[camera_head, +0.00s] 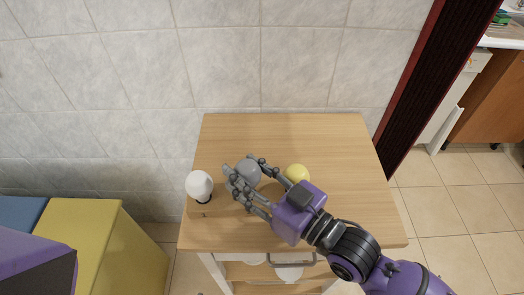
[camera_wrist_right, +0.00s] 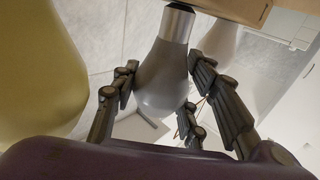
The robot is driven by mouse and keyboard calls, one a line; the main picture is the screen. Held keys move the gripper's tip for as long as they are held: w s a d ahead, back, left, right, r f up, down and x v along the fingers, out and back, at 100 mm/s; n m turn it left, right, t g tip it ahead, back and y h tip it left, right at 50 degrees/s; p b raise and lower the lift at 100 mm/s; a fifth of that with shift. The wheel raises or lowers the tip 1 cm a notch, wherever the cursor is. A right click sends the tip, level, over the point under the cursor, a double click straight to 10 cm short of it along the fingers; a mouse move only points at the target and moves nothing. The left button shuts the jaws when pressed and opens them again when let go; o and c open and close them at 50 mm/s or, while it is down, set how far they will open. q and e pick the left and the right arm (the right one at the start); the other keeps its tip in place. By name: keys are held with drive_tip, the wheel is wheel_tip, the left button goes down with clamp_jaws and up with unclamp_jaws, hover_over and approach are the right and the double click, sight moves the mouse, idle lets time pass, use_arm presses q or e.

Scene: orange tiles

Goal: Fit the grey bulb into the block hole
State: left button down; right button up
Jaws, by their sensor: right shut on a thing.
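The grey bulb (camera_head: 248,172) is between the fingers of my right gripper (camera_head: 246,180), above the wooden table. In the right wrist view my right gripper (camera_wrist_right: 165,100) is shut around the glass of the grey bulb (camera_wrist_right: 165,80), and its silver base points away from the palm. The white bulb (camera_head: 199,185) stands base down near the table's left edge, left of the gripper. It also shows behind the fingers in the wrist view (camera_wrist_right: 221,45). My left gripper is not in view.
A yellow bulb (camera_head: 297,173) is just right of the gripper, close to my right wrist; it looms at the left of the wrist view (camera_wrist_right: 35,70). The wooden table (camera_head: 340,140) has free room at the back and right. A tiled wall (camera_head: 290,60) stands behind.

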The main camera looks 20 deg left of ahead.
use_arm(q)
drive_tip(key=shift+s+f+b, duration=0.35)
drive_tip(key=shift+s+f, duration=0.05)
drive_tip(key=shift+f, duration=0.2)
use_arm(e)
drive_tip(key=shift+f, duration=0.75)
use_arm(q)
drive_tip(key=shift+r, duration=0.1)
use_arm(e)
drive_tip(key=shift+r, duration=0.1)
